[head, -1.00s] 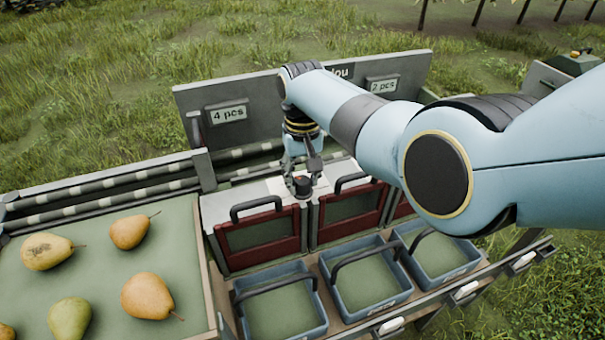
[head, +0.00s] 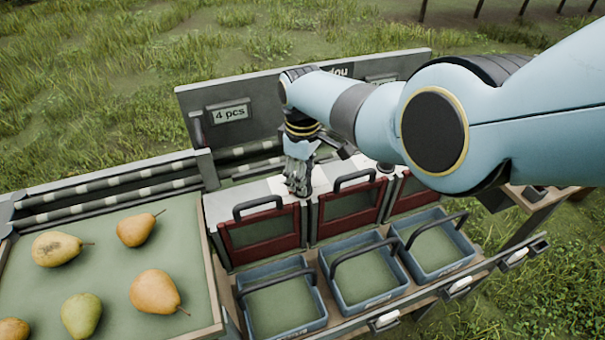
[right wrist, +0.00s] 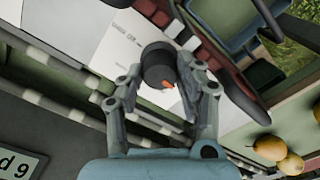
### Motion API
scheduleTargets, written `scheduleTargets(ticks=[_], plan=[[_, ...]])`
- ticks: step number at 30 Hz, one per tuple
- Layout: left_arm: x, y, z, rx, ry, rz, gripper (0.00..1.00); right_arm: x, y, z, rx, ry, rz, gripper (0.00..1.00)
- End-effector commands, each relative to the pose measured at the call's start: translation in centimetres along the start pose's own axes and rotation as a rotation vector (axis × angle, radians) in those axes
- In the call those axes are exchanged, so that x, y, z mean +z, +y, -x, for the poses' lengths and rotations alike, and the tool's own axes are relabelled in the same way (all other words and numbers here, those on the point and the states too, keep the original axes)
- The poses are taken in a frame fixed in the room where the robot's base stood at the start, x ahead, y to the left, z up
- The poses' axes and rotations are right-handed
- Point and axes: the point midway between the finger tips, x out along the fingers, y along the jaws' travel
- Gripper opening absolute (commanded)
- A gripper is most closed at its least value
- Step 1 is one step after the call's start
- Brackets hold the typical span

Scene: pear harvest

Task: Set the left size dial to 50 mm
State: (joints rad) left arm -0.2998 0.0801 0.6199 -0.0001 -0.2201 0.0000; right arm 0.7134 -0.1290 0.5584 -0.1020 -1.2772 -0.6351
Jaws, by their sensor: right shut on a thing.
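The left size dial (right wrist: 155,62) is a dark round knob with an orange pointer (right wrist: 168,86), seen in the right wrist view. It stands on a white panel with a printed scale (right wrist: 122,38); the numbers are too small to read, so its setting cannot be told. My right gripper (head: 298,187) is over the dial, pointing down, and hides it in the head view. In the right wrist view my right gripper (right wrist: 160,72) has a finger on each side of the knob and is shut on it. My left gripper is out of view.
Red-framed gates with dark handles (head: 260,232) stand in front of the panel. Blue crates (head: 283,327) are in a row before them. Several pears (head: 155,293) lie on a green tray (head: 110,255) at left. A board with a "4 pcs" sign (head: 229,113) stands behind.

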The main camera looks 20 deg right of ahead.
Motion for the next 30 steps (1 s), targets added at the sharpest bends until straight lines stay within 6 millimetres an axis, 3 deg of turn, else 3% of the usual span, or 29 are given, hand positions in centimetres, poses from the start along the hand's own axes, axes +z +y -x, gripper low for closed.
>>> scheduleTargets(ticks=[22, 23, 27, 30], plan=[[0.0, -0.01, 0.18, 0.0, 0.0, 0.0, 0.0, -0.02, 0.05, 0.03, 0.001, 0.0, 0.087, 0.03], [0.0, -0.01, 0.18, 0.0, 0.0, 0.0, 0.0, -0.02, 0.05, 0.03, 0.001, 0.0, 0.087, 0.39], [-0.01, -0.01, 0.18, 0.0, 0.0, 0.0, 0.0, -0.02, 0.04, 0.03, 0.001, 0.001, 0.086, 0.58], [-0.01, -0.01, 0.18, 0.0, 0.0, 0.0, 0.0, -0.02, 0.03, 0.02, 0.001, 0.0, 0.086, 0.58]])
